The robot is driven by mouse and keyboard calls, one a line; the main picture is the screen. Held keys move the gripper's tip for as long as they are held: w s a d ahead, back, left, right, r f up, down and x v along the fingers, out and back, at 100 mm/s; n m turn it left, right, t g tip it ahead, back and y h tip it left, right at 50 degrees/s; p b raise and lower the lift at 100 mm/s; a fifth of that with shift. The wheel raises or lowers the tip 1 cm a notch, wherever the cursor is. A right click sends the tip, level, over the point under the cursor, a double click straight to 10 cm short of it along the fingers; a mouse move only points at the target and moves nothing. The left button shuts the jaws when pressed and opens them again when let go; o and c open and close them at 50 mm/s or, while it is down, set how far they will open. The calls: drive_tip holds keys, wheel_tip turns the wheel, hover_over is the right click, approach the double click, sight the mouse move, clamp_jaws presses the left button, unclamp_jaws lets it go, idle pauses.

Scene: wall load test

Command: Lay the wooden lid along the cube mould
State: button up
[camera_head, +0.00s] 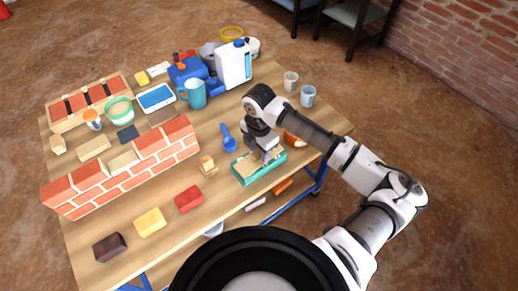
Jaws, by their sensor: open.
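A teal-green rectangular frame (240,181), which looks like the cube mould, lies near the table's front right edge. A tan, wood-coloured surface (246,168) shows within its rim; I cannot tell whether this is the wooden lid or the mould's contents. My gripper (266,159) points down over the right half of the frame, open, with its fingers close to the tan surface. The gripper hides part of the frame, and I cannot tell whether the fingers touch anything.
A brick wall piece (135,163) stands on the table's left half. A blue scoop (228,138) and a small wooden block (207,165) lie left of the frame. An orange bowl (292,139) sits behind my arm. Two cups (308,96) stand at back right.

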drive_tip(key=shift+r, duration=0.1)
wheel_tip(320, 180, up, 14)
drive_tip(key=shift+b, duration=0.4)
